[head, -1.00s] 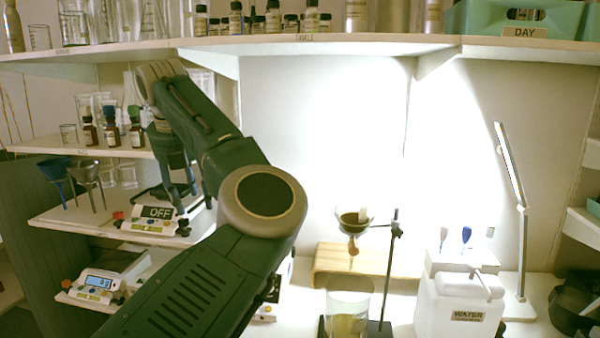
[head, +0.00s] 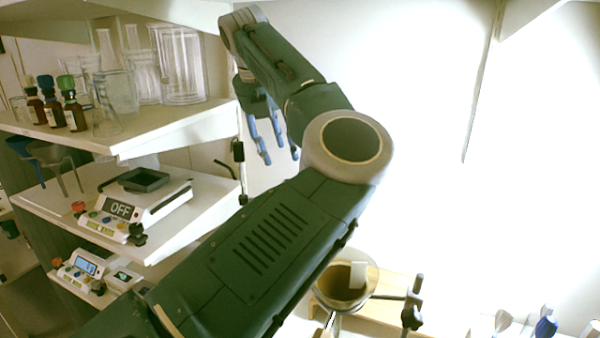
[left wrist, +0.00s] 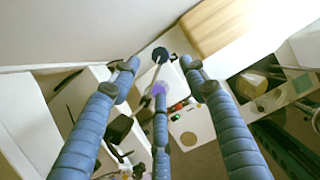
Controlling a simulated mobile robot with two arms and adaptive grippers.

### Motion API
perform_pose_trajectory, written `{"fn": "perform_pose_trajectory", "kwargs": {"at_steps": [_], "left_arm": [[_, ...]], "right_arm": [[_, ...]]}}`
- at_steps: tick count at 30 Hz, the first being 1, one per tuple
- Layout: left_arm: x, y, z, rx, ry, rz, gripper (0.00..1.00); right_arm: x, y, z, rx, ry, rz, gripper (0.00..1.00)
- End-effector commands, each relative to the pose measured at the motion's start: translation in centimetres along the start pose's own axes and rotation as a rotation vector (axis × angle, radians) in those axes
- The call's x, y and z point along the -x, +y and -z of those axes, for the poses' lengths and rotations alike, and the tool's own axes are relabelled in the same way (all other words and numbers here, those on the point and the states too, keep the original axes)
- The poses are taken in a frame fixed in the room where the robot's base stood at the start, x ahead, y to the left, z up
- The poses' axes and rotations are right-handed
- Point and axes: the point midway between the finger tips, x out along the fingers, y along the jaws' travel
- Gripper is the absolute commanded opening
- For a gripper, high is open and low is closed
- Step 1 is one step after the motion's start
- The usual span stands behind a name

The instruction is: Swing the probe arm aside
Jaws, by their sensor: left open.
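My left gripper (head: 277,155) hangs open and empty, its blue fingers pointing down, just right of the shelf edge. In the left wrist view its three fingers (left wrist: 158,78) are spread. Between and beyond them shows a thin metal rod with a black knob (left wrist: 160,55), which looks like the probe arm; a purple-tinted part sits near the middle finger. I cannot tell whether any finger touches the rod. In the head view a dark jointed rod (head: 239,152), perhaps the same arm, stands left of the gripper. My right gripper is out of view.
A scale reading OFF (head: 120,209) stands on the middle shelf, with another lit device (head: 88,267) below. Brown bottles (head: 70,108) and glassware (head: 182,65) crowd the upper shelf. A funnel with brown contents (head: 345,285) is on a stand at lower right.

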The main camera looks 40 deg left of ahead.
Motion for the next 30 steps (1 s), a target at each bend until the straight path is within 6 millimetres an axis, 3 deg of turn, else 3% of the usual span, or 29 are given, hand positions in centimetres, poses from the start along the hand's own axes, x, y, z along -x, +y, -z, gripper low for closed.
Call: {"fn": "perform_pose_trajectory", "kwargs": {"at_steps": [8, 18, 30], "left_arm": [[-4.5, -0.1, 0.0, -0.001, 0.005, 0.001, 0.45], [-9.6, 0.0, 0.0, -0.001, 0.003, 0.0, 0.45], [-10.4, 0.0, 0.0, -0.001, 0.0, 0.0, 0.43]], "right_arm": [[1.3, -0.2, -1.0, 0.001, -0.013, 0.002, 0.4], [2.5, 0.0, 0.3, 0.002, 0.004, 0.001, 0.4], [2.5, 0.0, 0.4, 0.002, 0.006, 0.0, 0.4]]}}
